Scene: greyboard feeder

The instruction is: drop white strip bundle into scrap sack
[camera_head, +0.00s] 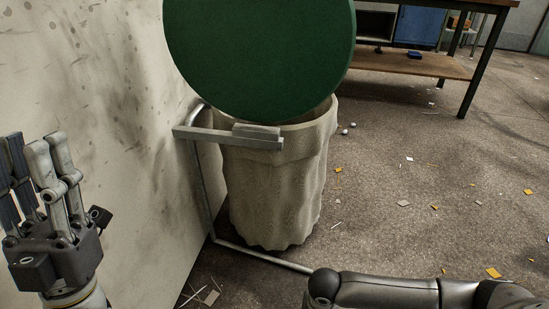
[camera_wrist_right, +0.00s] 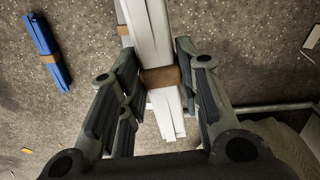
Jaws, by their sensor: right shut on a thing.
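The white strip bundle (camera_wrist_right: 150,40) with a brown band (camera_wrist_right: 161,76) shows in the right wrist view. My right gripper (camera_wrist_right: 162,90) is shut on it around the band, with strips sticking out on both sides. This gripper and the bundle are not visible in the head view. The scrap sack (camera_head: 275,185) is a beige cloth sack in a grey frame against the wall. A green round lid (camera_head: 262,55) stands raised over it and hides most of its mouth. My left gripper (camera_head: 45,190) is at the far left with its fingers up; its opening is unclear.
A blue strip bundle (camera_wrist_right: 45,50) with a brown band lies on the floor. The frame's rail (camera_head: 228,137) crosses before the sack's rim. A wall (camera_head: 110,100) is on the left, a workbench (camera_head: 430,64) at the back. Small scraps litter the otherwise open floor.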

